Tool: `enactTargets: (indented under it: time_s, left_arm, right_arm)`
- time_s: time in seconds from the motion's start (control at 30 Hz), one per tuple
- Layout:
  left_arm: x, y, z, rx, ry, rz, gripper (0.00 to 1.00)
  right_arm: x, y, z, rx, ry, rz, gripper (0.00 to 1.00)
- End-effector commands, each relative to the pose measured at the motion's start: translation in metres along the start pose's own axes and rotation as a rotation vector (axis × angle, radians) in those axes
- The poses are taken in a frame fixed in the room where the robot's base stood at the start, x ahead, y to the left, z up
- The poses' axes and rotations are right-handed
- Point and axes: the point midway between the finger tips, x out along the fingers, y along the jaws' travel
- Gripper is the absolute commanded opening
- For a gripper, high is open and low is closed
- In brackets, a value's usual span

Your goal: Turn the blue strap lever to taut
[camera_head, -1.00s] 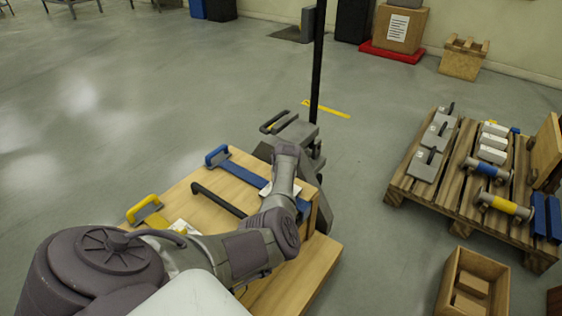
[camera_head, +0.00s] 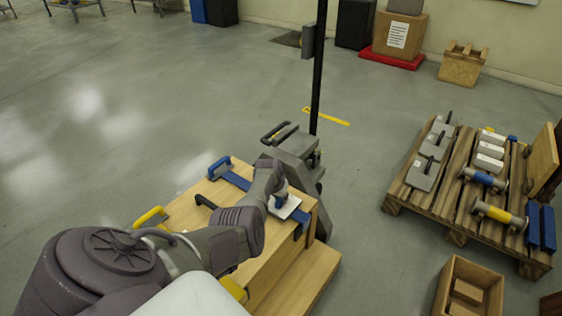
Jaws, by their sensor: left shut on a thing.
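A wooden box (camera_head: 270,276) stands at the picture's bottom middle with a blue strap (camera_head: 238,181) across its top. A blue handle (camera_head: 219,168) stands at the strap's left end. A small blue lever part (camera_head: 281,203) shows on a white plate (camera_head: 290,208) near the box's right edge, and blue strap hangs beyond it. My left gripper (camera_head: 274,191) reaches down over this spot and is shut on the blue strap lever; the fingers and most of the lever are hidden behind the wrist. My right gripper is not in view.
A yellow handle (camera_head: 150,217) and a black handle (camera_head: 205,201) stand on the box, partly behind my arm. A grey pallet jack (camera_head: 293,143) with a black mast stands behind it. A loaded pallet (camera_head: 456,226) lies to the right. Open floor lies left.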

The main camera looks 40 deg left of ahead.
Motion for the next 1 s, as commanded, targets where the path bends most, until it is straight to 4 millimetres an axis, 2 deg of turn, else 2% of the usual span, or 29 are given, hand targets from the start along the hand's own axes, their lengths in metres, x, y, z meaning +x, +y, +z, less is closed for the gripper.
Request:
enactTargets:
  time_s: [0.4, 0.93, 0.97, 1.0]
  left_arm:
    - [0.0002, -0.0018, 0.0000, 0.167, -0.001, 0.067, 0.00]
    - [0.0000, -0.0015, -0.0003, 0.188, 0.000, 0.075, 0.00]
    - [0.0000, -0.0015, -0.0003, 0.188, 0.000, 0.075, 0.26]
    - [0.0000, -0.0015, -0.0003, 0.188, 0.000, 0.075, 0.33]
  right_arm:
    - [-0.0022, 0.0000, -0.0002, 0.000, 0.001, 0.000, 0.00]
    - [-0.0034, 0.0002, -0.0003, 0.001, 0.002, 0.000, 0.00]
    - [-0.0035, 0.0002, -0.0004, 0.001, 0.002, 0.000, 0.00]
    - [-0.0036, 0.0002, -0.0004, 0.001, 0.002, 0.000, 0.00]
